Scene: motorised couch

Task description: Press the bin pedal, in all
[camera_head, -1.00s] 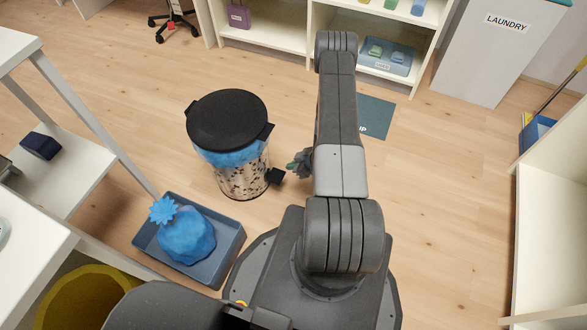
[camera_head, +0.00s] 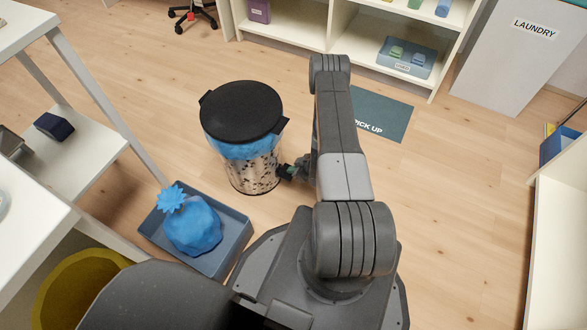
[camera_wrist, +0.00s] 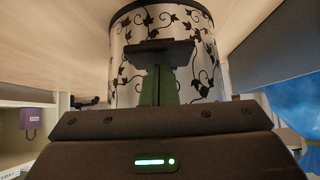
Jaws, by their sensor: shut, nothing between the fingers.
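The bin (camera_head: 243,150) stands upright on the floor, left of my arm, with its black lid (camera_head: 241,111) closed and a blue liner under it. Its patterned wall (camera_wrist: 205,60) fills the middle of the wrist view. The black pedal (camera_wrist: 160,47) sticks out from the bin's base, straight ahead of my fingertips. My gripper (camera_wrist: 159,84) is shut and empty, its green fingers pointing at the pedal. In the head view my gripper (camera_head: 291,171) is at the bin's lower right side and largely covers the pedal. I cannot tell whether the fingers touch it.
A grey-blue tray (camera_head: 234,252) with a tied blue bag (camera_head: 191,227) stands in front of the bin. A yellow tub (camera_head: 65,290) is at lower left beside a white table. A dark "PICK UP" mat (camera_head: 385,116) lies behind my arm. Floor to the right is clear.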

